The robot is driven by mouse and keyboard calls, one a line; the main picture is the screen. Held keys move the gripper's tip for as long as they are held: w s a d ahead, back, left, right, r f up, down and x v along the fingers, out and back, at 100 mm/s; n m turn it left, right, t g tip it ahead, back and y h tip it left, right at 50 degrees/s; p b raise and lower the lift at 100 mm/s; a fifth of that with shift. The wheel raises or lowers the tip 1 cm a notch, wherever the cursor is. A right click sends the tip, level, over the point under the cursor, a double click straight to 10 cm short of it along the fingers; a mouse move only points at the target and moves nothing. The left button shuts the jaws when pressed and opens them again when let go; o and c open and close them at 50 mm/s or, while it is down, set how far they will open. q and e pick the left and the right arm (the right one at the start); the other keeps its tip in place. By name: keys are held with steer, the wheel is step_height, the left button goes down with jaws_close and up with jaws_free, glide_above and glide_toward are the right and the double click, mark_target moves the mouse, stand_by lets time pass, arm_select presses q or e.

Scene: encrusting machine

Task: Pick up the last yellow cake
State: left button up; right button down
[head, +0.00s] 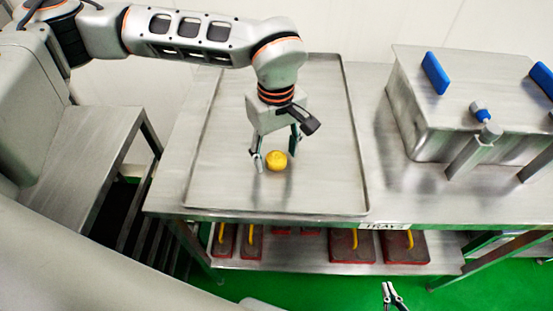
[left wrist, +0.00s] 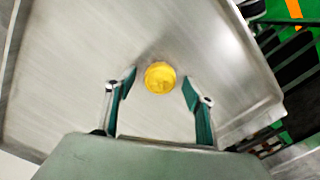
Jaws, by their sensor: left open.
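One round yellow cake (head: 277,160) sits on the large metal tray (head: 225,185) on the table. My left gripper (head: 276,158) is open just above the tray, with its fingers close to the cake. In the left wrist view, the cake (left wrist: 160,77) lies between and slightly beyond the two open fingertips of the left gripper (left wrist: 160,82), with a gap on each side. Nothing is held in it. My right gripper (head: 394,296) shows only by its tips at the bottom edge of the head view, away from the table and over the green floor.
A metal machine box (head: 470,105) with blue handles stands on the table to the right of the tray. A lower shelf (head: 290,265) holds several red-edged trays with yellow handles. The rest of the large tray is bare.

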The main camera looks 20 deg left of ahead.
arm_select(q)
steer(key=shift+f, duration=0.35)
steer(key=c, duration=1.2)
steer(key=shift+r, duration=0.1)
